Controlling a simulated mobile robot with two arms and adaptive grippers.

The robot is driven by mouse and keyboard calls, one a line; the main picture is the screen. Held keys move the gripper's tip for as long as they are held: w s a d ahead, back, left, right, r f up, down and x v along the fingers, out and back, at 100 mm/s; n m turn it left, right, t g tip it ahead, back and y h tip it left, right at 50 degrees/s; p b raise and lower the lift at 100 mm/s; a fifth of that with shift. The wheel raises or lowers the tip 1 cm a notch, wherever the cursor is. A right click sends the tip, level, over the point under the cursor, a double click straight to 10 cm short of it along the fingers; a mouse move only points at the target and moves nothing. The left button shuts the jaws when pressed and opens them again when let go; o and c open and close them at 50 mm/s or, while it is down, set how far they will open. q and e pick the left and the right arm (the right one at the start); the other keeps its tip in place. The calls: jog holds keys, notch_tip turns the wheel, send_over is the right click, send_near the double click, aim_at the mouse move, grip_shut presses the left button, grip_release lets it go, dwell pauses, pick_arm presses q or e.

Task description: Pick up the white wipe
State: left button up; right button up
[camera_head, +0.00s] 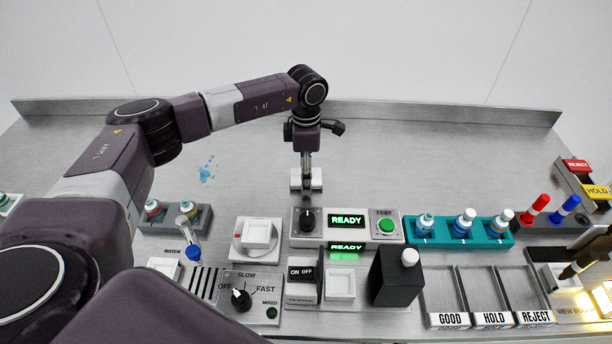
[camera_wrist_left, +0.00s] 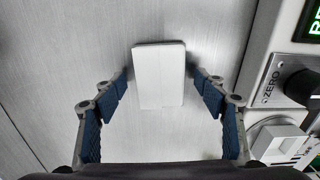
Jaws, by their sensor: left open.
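The white wipe (camera_wrist_left: 158,80) is a white block lying on the metal bench top. In the left wrist view it sits between the two blue-padded fingers of my left gripper (camera_wrist_left: 162,95), with a gap on each side. In the head view the wipe (camera_head: 315,180) is partly hidden under my left gripper (camera_head: 306,172), which points down at it just behind the READY console. My left gripper is open and holds nothing. My right gripper is not in either view.
The READY console (camera_head: 346,226) stands close in front of the wipe. A teal rack (camera_head: 459,243) with vials is to the right, and a grey rack (camera_head: 175,227) is to the left. A blue spill (camera_head: 207,170) marks the bench. The bench behind and right is clear.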

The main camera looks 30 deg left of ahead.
pick_arm(q)
jog(key=c, duration=0.9)
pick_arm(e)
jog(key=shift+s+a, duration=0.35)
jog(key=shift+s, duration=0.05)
pick_arm(q)
jog(key=shift+c, duration=0.2)
jog(key=shift+r, duration=0.1)
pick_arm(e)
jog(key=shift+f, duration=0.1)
pick_arm(q)
notch_tip(320, 180, up, 20)
jog(key=b, duration=0.3)
jog(key=shift+b, duration=0.35)
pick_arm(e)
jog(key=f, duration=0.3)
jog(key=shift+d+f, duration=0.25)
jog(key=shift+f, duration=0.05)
pick_arm(q)
jog(key=shift+o, duration=0.5)
